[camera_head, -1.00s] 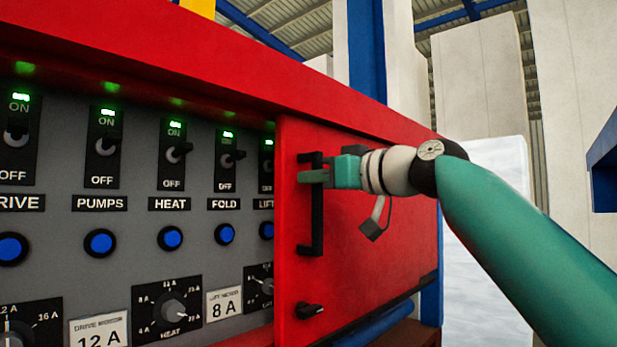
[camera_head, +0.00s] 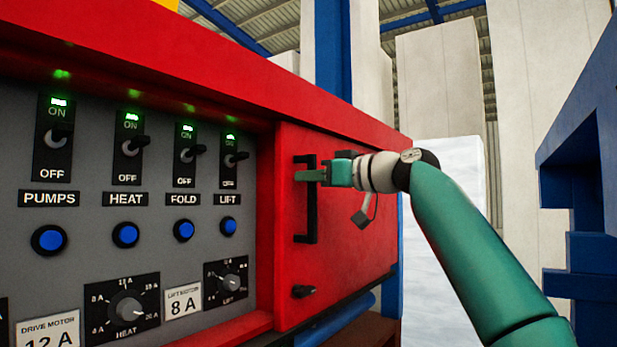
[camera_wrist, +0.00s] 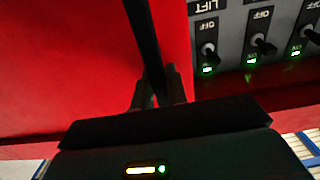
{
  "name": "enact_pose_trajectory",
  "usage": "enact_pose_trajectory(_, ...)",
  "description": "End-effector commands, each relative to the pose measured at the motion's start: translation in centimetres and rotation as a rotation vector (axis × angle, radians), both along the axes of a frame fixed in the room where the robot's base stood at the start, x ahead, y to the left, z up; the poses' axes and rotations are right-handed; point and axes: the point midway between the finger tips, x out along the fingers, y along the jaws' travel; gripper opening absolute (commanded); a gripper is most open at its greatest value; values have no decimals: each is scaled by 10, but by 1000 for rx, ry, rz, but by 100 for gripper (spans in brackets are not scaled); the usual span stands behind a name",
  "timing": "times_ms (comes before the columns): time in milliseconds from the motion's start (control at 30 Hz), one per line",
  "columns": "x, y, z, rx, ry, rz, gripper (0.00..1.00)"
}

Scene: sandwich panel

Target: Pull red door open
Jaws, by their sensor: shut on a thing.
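The red door (camera_head: 345,225) fills the right part of the red panel box in the head view. A black vertical bar handle (camera_head: 312,215) stands on its left side, and a small black latch knob (camera_head: 303,291) sits below it. My gripper (camera_head: 308,176) is shut on the upper part of the handle. In the wrist view the dark fingers (camera_wrist: 158,92) close around the black handle bar (camera_wrist: 143,35), with the red door (camera_wrist: 60,70) behind. The door looks about flush with the box, or nearly so; I cannot tell if there is a gap.
Left of the door is a grey panel (camera_head: 90,255) with several lit switches, blue buttons and dials. Blue structures (camera_head: 590,190) stand at the far right. Pale upright slabs (camera_head: 440,90) stand behind.

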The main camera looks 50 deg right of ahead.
Motion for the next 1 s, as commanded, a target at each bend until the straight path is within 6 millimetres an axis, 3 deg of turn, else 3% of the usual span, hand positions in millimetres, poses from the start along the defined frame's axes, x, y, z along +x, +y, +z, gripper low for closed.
enact_pose_trajectory(200,-2,-1,1,1,-3,-4,0)
enact_pose_trajectory(233,-2,-1,1,1,-3,-4,20)
enact_pose_trajectory(300,-2,-1,1,0,-3,-3,34)
enact_pose_trajectory(333,-1,-1,1,0,-2,-3,36)
enact_pose_trajectory(1000,-6,3,0,0,1,-1,36)
